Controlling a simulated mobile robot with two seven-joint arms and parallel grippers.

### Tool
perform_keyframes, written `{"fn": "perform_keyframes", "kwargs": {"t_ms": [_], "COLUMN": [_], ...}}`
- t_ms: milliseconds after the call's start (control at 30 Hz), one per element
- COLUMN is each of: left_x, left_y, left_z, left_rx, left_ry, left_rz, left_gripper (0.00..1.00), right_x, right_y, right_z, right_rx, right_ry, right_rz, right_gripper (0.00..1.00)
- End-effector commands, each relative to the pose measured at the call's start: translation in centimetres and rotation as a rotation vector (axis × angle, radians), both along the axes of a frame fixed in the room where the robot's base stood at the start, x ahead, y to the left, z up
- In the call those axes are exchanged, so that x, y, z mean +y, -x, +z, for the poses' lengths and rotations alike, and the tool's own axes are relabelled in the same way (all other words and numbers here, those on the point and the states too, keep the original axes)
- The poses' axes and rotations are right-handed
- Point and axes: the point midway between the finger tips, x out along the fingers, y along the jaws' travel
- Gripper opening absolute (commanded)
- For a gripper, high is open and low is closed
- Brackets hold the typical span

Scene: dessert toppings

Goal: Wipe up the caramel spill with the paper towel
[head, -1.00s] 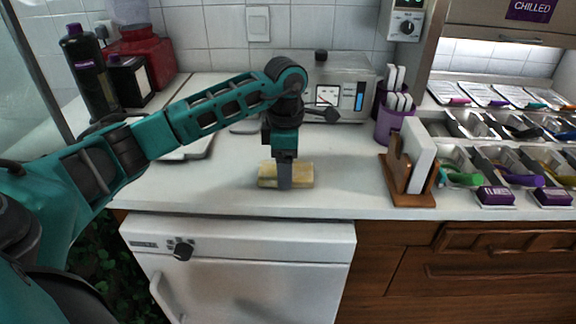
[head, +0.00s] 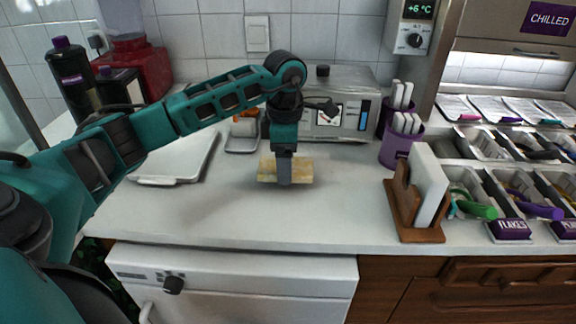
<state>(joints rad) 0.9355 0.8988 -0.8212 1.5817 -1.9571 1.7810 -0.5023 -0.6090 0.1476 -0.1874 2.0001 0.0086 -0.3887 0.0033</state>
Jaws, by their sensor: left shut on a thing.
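My left gripper (head: 284,180) points down over the white worktop and is shut on a pale tan, folded pad that looks like the paper towel (head: 302,170). The towel lies flat and level, at or just above the worktop; I cannot tell if it touches. No caramel spill shows on the open worktop; any under the towel or behind the gripper is hidden. My right gripper is not in view.
A steel appliance (head: 340,105) stands behind the gripper, with a white board (head: 178,160) to the left. A purple cup (head: 396,152) and a wooden holder with a white card (head: 429,190) stand right. Topping bins (head: 470,182) lie beyond. The front worktop is clear.

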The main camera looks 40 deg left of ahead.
Motion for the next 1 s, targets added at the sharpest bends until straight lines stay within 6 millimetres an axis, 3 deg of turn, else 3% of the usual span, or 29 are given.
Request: {"fn": "perform_keyframes", "kwargs": {"t_ms": [533,1000], "left_x": [0.8,0.9], "left_y": [0.5,0.6], "left_z": [5.1,5.6], "left_rx": [0.003,0.004], "left_ry": [-0.001,-0.001], "left_rz": [0.008,0.01], "left_gripper": [0.42,0.42], "right_x": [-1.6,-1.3], "right_y": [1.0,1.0], "right_z": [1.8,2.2], "right_rx": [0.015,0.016], "right_ry": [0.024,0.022], "right_rz": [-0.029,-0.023], "right_gripper": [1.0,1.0]}}
